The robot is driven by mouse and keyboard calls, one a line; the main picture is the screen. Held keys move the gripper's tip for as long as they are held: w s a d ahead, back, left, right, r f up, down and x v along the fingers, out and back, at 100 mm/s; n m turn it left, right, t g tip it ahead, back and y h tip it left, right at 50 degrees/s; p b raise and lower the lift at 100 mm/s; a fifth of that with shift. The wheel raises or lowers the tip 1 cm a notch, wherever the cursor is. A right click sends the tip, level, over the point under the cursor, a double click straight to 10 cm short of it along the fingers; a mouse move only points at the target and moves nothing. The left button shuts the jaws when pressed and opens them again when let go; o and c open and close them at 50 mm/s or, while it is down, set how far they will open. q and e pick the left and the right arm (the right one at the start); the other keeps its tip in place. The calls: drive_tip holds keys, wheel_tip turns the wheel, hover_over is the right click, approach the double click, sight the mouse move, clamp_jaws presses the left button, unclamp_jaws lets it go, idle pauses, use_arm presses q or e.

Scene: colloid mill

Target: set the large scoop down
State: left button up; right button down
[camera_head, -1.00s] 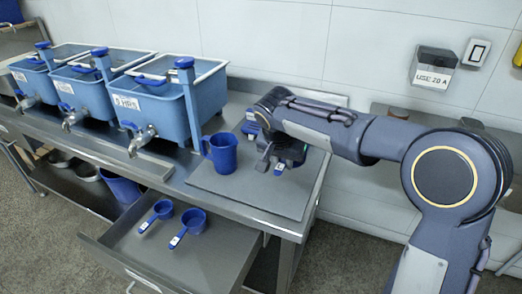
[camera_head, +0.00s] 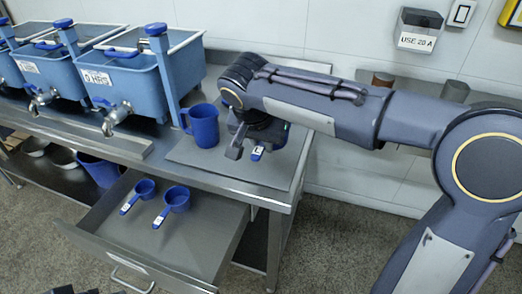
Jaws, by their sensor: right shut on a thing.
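My right gripper (camera_head: 246,147) reaches in from the right, low over the grey mat (camera_head: 212,165) on the steel bench. It is shut on the large scoop, whose blue handle with a white "L" tag (camera_head: 257,152) shows beside the fingers. Most of the scoop is hidden behind the gripper and wrist, so I cannot tell whether it touches the mat. A blue jug (camera_head: 202,125) stands upright on the mat, left of the gripper. My left gripper is not clearly in view.
Two smaller blue scoops, one on the left (camera_head: 145,188) and one on the right (camera_head: 176,197), lie in the open drawer (camera_head: 190,238). Blue tanks with taps (camera_head: 135,85) line the bench's left. The mat's front is clear. A "USE 20 A" holder (camera_head: 418,32) hangs on the wall.

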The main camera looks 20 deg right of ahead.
drive_tip(key=w+f, duration=0.2)
drive_tip(key=w+d+f, duration=0.1)
drive_tip(key=w+f, duration=0.1)
drive_tip(key=w+d+f, duration=0.1)
drive_tip(key=w+f, duration=0.1)
drive_tip(key=shift+w+f+b, duration=0.2)
drive_tip(key=shift+f+b, duration=0.1)
wheel_tip(320, 180, down, 3)
drive_tip(key=shift+w+f, duration=0.1)
drive_tip(key=shift+b, duration=0.3)
drive_tip(key=shift+f, duration=0.15)
drive_tip(key=c, duration=1.3)
unclamp_jaws()
drive_tip(key=shift+c, duration=0.2)
